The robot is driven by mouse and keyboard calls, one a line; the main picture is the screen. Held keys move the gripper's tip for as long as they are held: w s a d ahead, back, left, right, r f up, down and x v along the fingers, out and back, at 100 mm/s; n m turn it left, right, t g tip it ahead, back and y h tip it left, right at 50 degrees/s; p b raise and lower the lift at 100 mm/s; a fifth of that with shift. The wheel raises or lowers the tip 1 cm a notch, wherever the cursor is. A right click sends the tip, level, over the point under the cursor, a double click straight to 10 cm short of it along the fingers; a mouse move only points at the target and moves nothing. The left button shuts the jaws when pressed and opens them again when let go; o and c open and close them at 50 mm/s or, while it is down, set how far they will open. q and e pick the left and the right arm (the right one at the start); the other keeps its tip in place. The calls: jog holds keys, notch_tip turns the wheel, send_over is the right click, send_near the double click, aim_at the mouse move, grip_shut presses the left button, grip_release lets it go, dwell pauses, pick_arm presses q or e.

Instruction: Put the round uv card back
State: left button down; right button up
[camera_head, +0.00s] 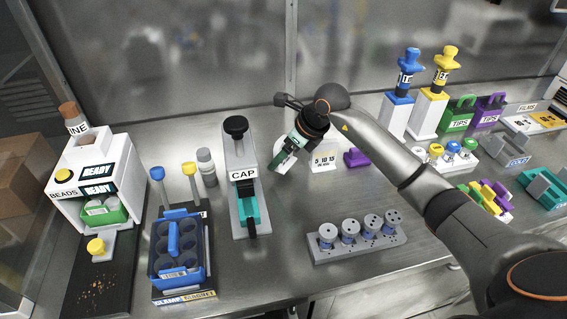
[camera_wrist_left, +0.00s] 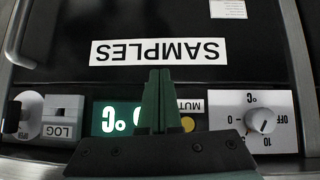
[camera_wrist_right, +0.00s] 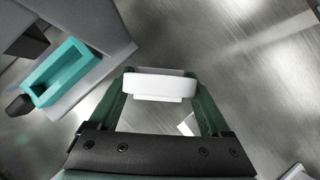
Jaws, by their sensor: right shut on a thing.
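My right gripper (camera_head: 286,157) is shut on a white card-like piece, taken as the round uv card (camera_head: 280,166). It holds the piece right of the CAP press, toward the back of the bench. In the right wrist view the card (camera_wrist_right: 160,86) shows edge-on as a white bar across the fingertips (camera_wrist_right: 160,95). Most of its face is hidden, and I cannot tell whether it touches the bench. My left gripper (camera_wrist_left: 157,100) is shut and empty in front of a dark SAMPLES panel; it is not in the head view.
The CAP press (camera_head: 240,175) stands just left of the right gripper. A white 5 10 15 card (camera_head: 323,161) and a purple block (camera_head: 356,157) stand to its right. A grey rack (camera_head: 356,245) with several spools lies in front. Bare bench lies between rack and gripper.

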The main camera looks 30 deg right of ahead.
aim_at(286, 161)
jog(key=shift+f, duration=1.55)
jog(key=o, duration=1.3)
jog(key=shift+d+r, duration=0.1)
jog(key=shift+r, duration=0.3)
jog(key=v, duration=1.1)
jog(key=shift+s+r, duration=0.2)
